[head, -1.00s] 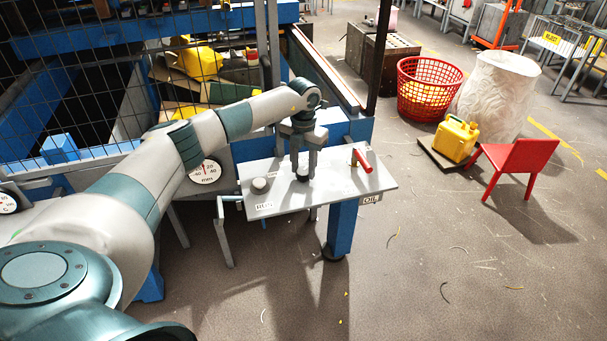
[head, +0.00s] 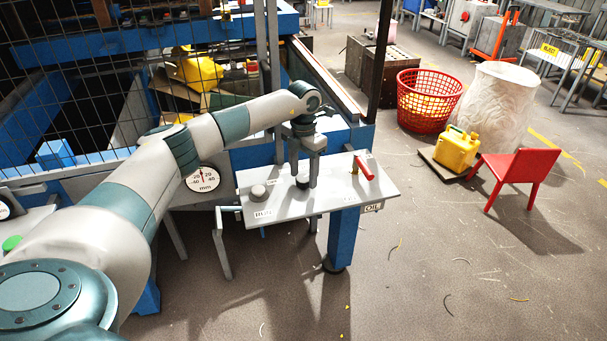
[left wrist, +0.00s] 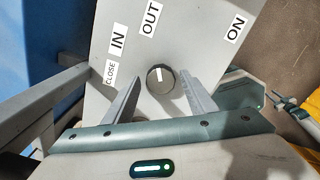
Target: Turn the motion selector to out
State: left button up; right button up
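The motion selector is a small dark round knob (left wrist: 161,77) on a light grey panel (left wrist: 195,35). In the left wrist view its white mark points up, roughly towards the OUT label (left wrist: 151,19); the IN label (left wrist: 118,40) is further left. My left gripper (left wrist: 160,88) has one finger on each side of the knob, with visible gaps in this view. In the head view the left gripper (head: 304,182) points down at the panel's middle, and the knob (head: 303,188) shows partly between its fingers.
A red lever (head: 363,168) stands at the panel's right, and a grey round button (head: 258,192) at its left. A bent handle (head: 222,232) hangs at the panel's left edge. A wire mesh guard (head: 110,80) stands behind my arm.

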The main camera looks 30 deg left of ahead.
jog(key=shift+f, duration=0.1)
dwell(0.3)
pick_arm(q)
jog(key=shift+r+b, duration=0.3)
jog(key=shift+r, duration=0.35)
notch_tip(320, 180, up, 9)
jog(key=b, duration=0.3)
notch_tip(320, 180, up, 6)
jog(key=f+b, duration=0.1)
send_over(304, 178)
jog(key=shift+a+r, duration=0.1)
jog(key=shift+r, duration=0.9)
pick_arm(e)
jog(key=w+a+f+t, duration=0.2)
jog(key=w, duration=0.5)
jog(key=shift+w+a+f+y, duration=0.2)
jog(key=shift+a+f+y, duration=0.1)
jog(key=shift+a+f, duration=0.1)
